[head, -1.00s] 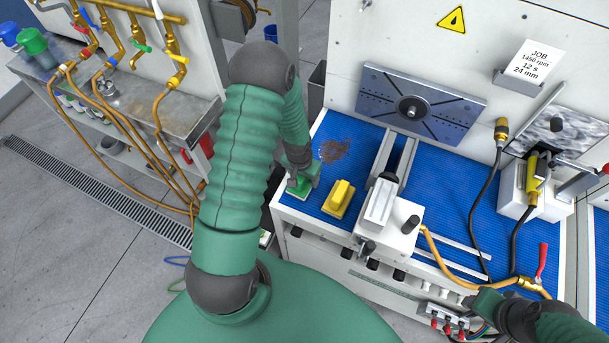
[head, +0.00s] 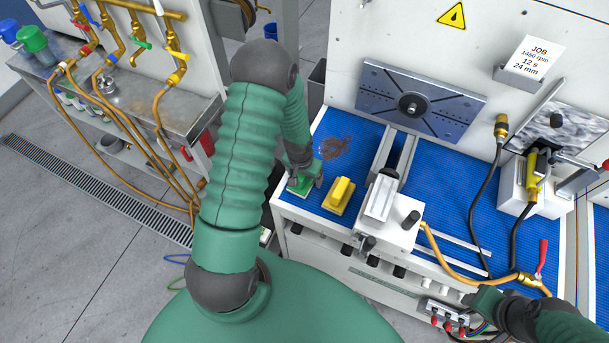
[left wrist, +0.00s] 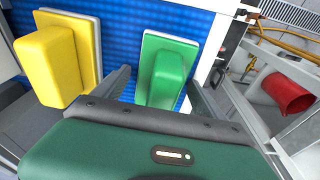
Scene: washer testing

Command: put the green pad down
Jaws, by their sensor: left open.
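The green pad (head: 299,188) rests on the blue mat (head: 458,218) at the left front corner of the bench. In the left wrist view the green pad (left wrist: 168,72) shows its raised grip and pale base lying on the mat. My left gripper (head: 304,176) is open, its two fingers on either side of the pad's grip with gaps visible. My right gripper (head: 484,299) is low at the bench's front edge, at the lower right; its jaws are too small to read.
A yellow pad (head: 339,196) stands just right of the green pad; it also shows in the left wrist view (left wrist: 52,62). A grey and white clamp block (head: 388,213) stands further right. A dark stain (head: 334,148) lies behind on the mat. Hoses cross the right side.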

